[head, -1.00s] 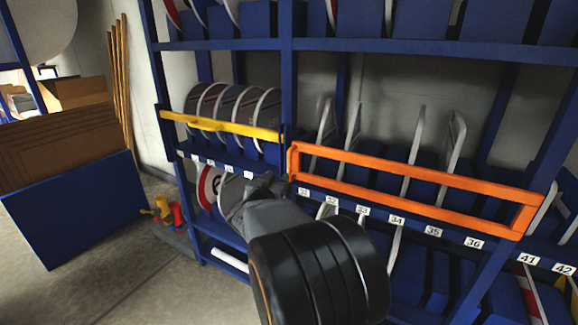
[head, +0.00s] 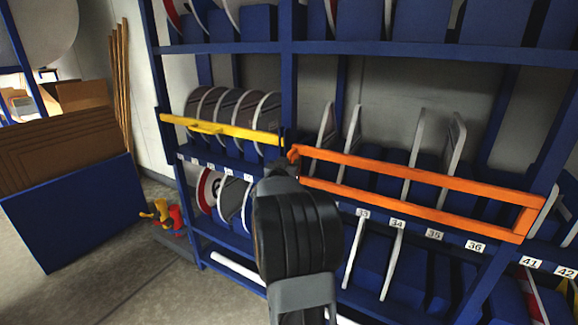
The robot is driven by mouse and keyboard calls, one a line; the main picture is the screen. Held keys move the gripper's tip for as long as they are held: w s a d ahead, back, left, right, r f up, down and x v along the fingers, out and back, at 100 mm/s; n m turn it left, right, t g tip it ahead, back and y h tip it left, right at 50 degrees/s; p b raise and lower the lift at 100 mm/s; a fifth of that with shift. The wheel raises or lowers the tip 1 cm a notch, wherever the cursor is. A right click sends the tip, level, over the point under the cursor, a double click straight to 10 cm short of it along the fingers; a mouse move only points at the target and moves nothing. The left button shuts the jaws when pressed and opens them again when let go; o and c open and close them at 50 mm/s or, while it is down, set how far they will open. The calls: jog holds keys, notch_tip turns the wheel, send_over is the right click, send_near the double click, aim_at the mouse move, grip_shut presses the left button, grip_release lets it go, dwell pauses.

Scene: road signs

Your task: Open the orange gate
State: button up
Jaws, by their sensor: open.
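The orange gate (head: 415,203) is a rectangular frame of two long bars, closed across the middle shelf of the blue rack. Its left end is by the middle upright, and its right end is at the right upright. My gripper (head: 281,166) is at the gate's left end, in front of the upright. My dark wrist hides most of the fingers and the lower left corner of the gate. Nothing shows held in it. Whether a finger touches the gate cannot be told.
A yellow gate (head: 222,130) closes the shelf bay to the left. Round signs stand behind it and below it. White number labels (head: 434,234) line the shelf edge. A blue bin with brown boards (head: 75,205) stands at the left.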

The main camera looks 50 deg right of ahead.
jog(key=shift+c, duration=0.3)
grip_shut()
